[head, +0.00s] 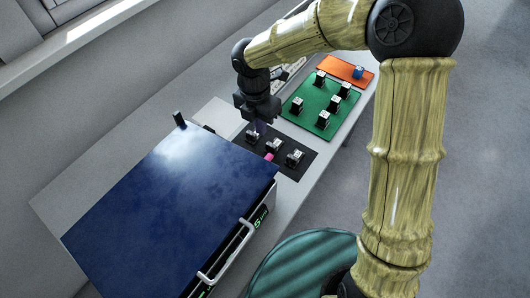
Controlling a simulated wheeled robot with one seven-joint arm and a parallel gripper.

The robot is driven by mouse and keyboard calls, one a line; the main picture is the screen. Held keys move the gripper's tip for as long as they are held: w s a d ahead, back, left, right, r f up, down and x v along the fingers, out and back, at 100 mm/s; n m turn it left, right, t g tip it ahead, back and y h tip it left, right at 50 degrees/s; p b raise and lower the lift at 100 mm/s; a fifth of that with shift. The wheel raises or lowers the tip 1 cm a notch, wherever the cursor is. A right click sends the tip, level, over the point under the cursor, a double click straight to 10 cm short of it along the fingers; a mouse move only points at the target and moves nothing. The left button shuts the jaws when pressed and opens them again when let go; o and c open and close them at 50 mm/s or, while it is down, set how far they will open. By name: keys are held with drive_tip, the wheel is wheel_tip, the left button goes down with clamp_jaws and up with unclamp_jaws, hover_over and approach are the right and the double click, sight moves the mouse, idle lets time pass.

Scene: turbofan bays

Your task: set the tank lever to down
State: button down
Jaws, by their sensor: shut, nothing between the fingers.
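My gripper (260,122) is pointed down over the black panel (292,172), near its upper left part. Its fingers are small here and look shut, with nothing seen between them. The panel carries small dark and silver pieces, with a pink piece (268,157) among them. I cannot tell whether the fingertips touch any of these. No part is clearly marked as the tank lever. A short black upright post (180,120) stands at the far corner of the blue-topped box (165,200), left of my gripper; I cannot tell whether it is the lever.
The box has pale handles (228,252) and green lit marks on its front. Beyond the black panel lie a green board (312,117) with several dark blocks and an orange board (340,68) with a blue block (358,72). The grey bench is bare at the left.

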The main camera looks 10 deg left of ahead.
drive_tip(key=f, duration=0.4)
drive_tip(key=f+p, duration=0.1)
drive_tip(key=f, duration=0.3)
drive_tip(key=d+f+p, duration=0.1)
drive_tip(key=f, duration=0.3)
drive_tip(key=shift+s, duration=0.4)
drive_tip(key=shift+d+f, duration=0.1)
drive_tip(key=shift+f, duration=0.35)
drive_tip(key=shift+s+d+f+b, duration=0.1)
drive_tip(key=shift+d+f+b, duration=0.15)
drive_tip(key=shift+f, duration=0.3)
drive_tip(key=shift+s+d+f+b, duration=0.1)
drive_tip(key=shift+d+f+b, duration=0.15)
drive_tip(key=shift+f, duration=0.25)
drive_tip(key=shift+s+d, duration=0.1)
drive_tip(key=shift+d, duration=0.05)
drive_tip(key=shift+f, duration=0.1)
